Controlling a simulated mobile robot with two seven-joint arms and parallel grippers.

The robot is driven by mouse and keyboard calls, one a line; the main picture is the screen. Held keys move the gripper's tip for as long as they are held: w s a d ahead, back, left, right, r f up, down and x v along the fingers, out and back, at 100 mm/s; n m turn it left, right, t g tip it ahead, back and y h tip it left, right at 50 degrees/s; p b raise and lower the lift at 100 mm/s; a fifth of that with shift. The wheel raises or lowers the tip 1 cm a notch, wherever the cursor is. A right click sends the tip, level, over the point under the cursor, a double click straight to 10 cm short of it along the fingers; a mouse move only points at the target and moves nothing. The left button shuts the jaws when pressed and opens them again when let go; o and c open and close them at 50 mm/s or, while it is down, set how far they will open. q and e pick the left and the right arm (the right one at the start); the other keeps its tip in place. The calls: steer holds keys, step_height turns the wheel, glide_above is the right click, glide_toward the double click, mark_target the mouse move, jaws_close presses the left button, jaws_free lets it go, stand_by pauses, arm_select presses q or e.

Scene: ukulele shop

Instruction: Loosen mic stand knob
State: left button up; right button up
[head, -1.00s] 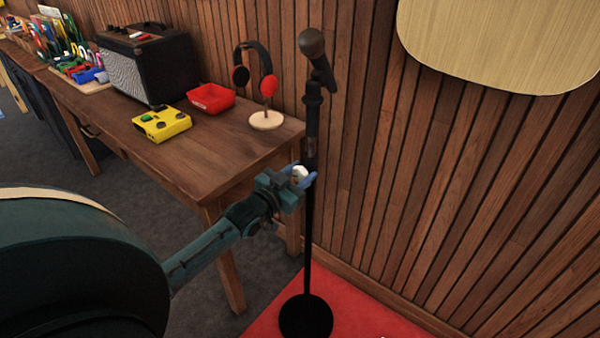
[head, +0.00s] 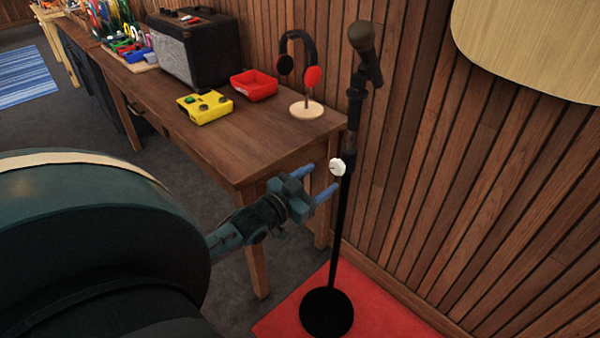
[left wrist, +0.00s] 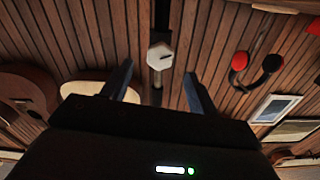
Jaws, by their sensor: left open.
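The black mic stand (head: 339,230) stands upright on its round base, with the microphone (head: 362,37) at its top. Its white knob (head: 337,167) sits on the pole at mid height. My left gripper (head: 321,180) is open and empty, just left of the knob and apart from it. In the left wrist view the white knob (left wrist: 160,56) shows ahead of the gap between the open fingers (left wrist: 157,88), with the dark pole (left wrist: 161,20) behind it. My right gripper is not in view.
The slatted wall (head: 430,190) is close behind the stand. A red mat (head: 385,305) lies under it.

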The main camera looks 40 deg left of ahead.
arm_select(q)
steer(key=s, duration=0.6)
steer(key=shift+a, duration=0.2)
steer(key=shift+w, duration=0.1)
steer(key=s+d+f+g+h+p, duration=0.1)
steer(key=s+d+f, duration=0.4)
steer(key=d, duration=0.6)
steer(key=s+d+f+g+h+p, duration=0.1)
steer(key=s+d+f+g+p, duration=0.2)
steer(key=d, duration=0.8)
steer(key=s+f+g, duration=0.2)
steer(key=s+g, duration=0.1)
steer(key=s, duration=0.1)
steer(key=shift+s+d, duration=0.2)
steer(key=shift+s, duration=0.2)
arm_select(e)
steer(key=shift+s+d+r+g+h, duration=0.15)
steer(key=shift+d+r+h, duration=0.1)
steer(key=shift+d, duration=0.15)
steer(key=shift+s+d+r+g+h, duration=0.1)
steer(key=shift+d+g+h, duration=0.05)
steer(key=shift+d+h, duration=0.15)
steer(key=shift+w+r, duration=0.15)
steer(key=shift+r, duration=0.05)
